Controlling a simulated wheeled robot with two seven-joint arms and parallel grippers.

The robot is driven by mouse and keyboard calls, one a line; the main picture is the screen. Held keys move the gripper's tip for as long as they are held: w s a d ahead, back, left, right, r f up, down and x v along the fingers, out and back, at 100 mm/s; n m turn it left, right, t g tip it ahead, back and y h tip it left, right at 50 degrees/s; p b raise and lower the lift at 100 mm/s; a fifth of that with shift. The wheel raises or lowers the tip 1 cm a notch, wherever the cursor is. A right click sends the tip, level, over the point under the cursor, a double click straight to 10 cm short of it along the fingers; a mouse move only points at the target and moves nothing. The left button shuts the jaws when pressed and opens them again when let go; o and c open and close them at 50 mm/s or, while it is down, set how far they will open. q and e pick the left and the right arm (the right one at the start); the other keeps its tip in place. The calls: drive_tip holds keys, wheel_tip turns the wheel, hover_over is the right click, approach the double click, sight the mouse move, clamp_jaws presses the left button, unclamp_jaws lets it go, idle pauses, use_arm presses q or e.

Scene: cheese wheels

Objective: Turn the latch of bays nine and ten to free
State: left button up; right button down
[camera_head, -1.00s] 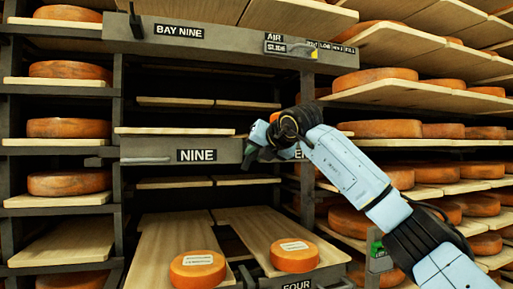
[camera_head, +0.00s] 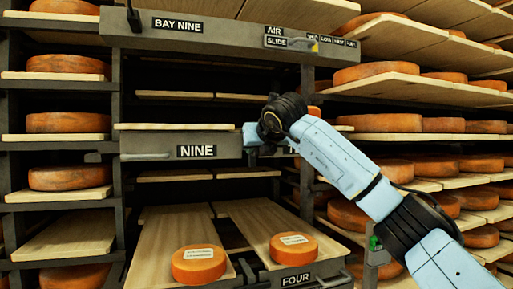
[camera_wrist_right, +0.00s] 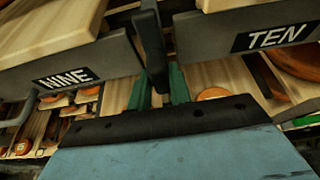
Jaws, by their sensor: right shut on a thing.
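My right gripper (camera_head: 252,150) is at the right end of the grey beam marked NINE (camera_head: 196,151). In the right wrist view, its green-edged fingers (camera_wrist_right: 159,86) are shut on a dark upright bar, the latch (camera_wrist_right: 151,42). The latch stands in the gap between the NINE beam (camera_wrist_right: 95,62) and the TEN beam (camera_wrist_right: 225,38). It looks nearly upright in that view, slightly tilted. In the head view my own wrist hides the latch and most of the TEN beam. My left gripper is out of view.
A header beam marked BAY NINE (camera_head: 140,32) runs above, with an AIR SLIDE handle (camera_head: 290,42). Below, two cheese wheels (camera_head: 199,265) (camera_head: 293,248) rest on boards. Loaded shelves flank both sides. A handle (camera_head: 146,157) projects from the NINE beam.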

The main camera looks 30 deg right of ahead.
drive_tip(key=c, duration=1.4)
unclamp_jaws()
drive_tip(key=shift+o, duration=0.2)
drive_tip(key=shift+s, duration=0.1)
drive_tip(key=b+v, duration=0.4)
drive_tip(key=v, duration=0.9)
drive_tip(key=shift+a, duration=0.1)
